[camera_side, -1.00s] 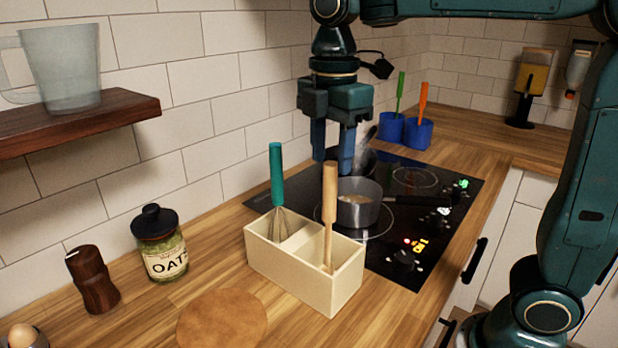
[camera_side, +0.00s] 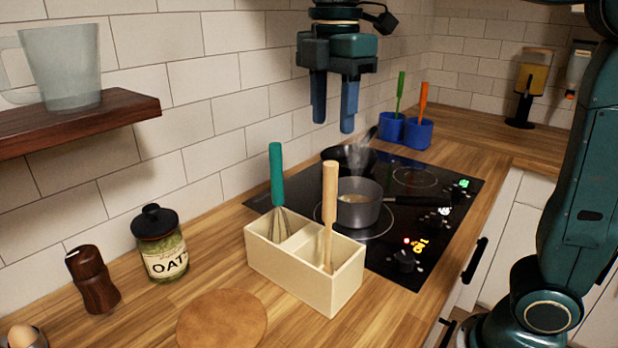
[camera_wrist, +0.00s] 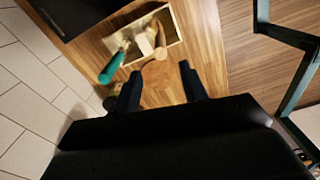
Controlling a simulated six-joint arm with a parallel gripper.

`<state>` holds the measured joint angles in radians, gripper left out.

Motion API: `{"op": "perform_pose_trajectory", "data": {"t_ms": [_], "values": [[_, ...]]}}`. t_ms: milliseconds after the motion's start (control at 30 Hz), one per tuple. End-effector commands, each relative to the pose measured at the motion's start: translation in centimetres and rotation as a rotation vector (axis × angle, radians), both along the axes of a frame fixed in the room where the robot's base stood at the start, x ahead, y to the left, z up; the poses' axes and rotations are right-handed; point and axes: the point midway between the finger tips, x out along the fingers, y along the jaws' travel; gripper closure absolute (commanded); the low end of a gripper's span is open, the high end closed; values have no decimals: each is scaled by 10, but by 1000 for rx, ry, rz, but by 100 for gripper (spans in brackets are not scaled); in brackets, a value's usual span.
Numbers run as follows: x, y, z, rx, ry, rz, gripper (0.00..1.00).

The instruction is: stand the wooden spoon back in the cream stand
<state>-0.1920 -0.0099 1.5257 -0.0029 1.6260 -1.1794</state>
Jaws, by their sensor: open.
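The wooden spoon (camera_side: 330,205) stands upright, leaning slightly, in the right compartment of the cream stand (camera_side: 300,284). A whisk with a teal handle (camera_side: 277,180) stands in the left compartment. My gripper (camera_side: 333,126) is open and empty, high above and behind the stand, clear of the spoon.
An oats jar (camera_side: 160,245), a brown grinder (camera_side: 94,280) and a round brown mat (camera_side: 222,322) are on the counter. Blue holders (camera_side: 418,135) stand at the back.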

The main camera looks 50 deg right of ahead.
Motion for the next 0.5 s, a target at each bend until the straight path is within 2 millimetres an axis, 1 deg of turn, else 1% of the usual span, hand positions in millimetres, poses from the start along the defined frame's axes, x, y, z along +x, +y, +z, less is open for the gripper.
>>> {"op": "perform_pose_trajectory", "data": {"t_ms": [300,433,500], "values": [[-2,-1,0,1,-4,-10,57],[-8,-5,-3,5,-22,-62,57],[-14,-8,-5,9,-40,-113,57]]}}
